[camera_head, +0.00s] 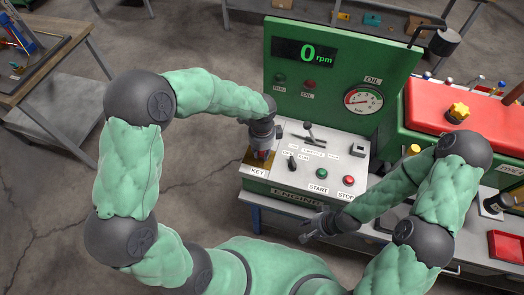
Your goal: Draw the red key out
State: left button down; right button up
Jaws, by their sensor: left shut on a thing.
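The engine panel (318,178) is a green console with a white sloped top and a bench below it. My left gripper (262,153) is over the KEY area at the panel's left end, shut on the red key (262,155). Only a little red shows between its fingers; the key's lower part and its slot are hidden. I cannot tell whether the key is still in its slot. My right gripper (308,232) hangs in front of the panel, near its lower front edge, apart from the key. Its fingers are too small to tell open from shut.
The upright board shows "0 rpm" (304,53) and an oil gauge (363,99). A lever (309,130), a switch (291,163), a green start button (321,173) and a red stop button (348,181) are on the panel. A red-topped machine (425,103) stands right.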

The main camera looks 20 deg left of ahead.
dwell(0.3)
pick_arm(q)
jog(key=shift+r+p, duration=1.9)
jog(key=shift+r, duration=0.35)
